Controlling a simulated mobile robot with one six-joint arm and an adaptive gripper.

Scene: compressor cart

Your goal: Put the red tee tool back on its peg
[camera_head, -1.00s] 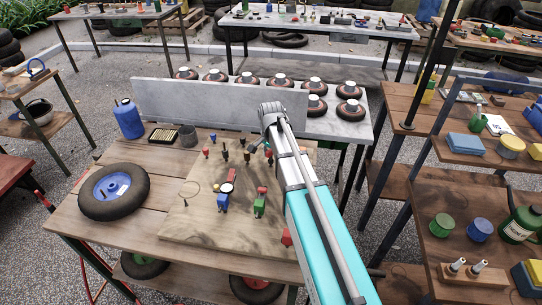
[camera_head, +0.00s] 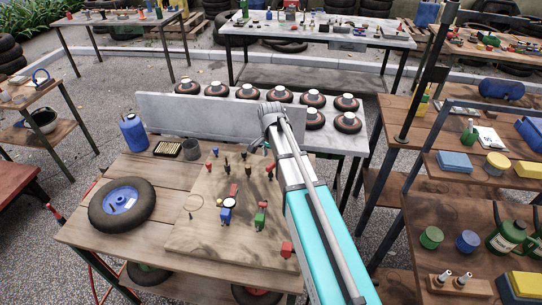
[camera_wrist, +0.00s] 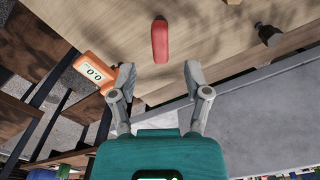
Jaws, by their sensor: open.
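A red elongated piece (camera_wrist: 160,42), which looks like a tool handle, lies over the wooden board at the top of the wrist view. I cannot tell whether it is the red tee tool, and no crossbar or peg shows clearly. My gripper (camera_wrist: 160,76) is open and empty, its fingers apart, with the red piece beyond and between them. In the head view a red upright piece (camera_head: 270,171) stands near the board's right edge beside my arm. Other small red-topped pieces (camera_head: 209,166) stand farther left.
An orange device with a display (camera_wrist: 94,72) is close to the left finger. A dark piece (camera_wrist: 270,36) stands at right. The wooden board (camera_head: 195,240) also holds blue and green pieces. A wheel (camera_head: 122,204) lies at left; a grey panel (camera_head: 215,115) stands behind.

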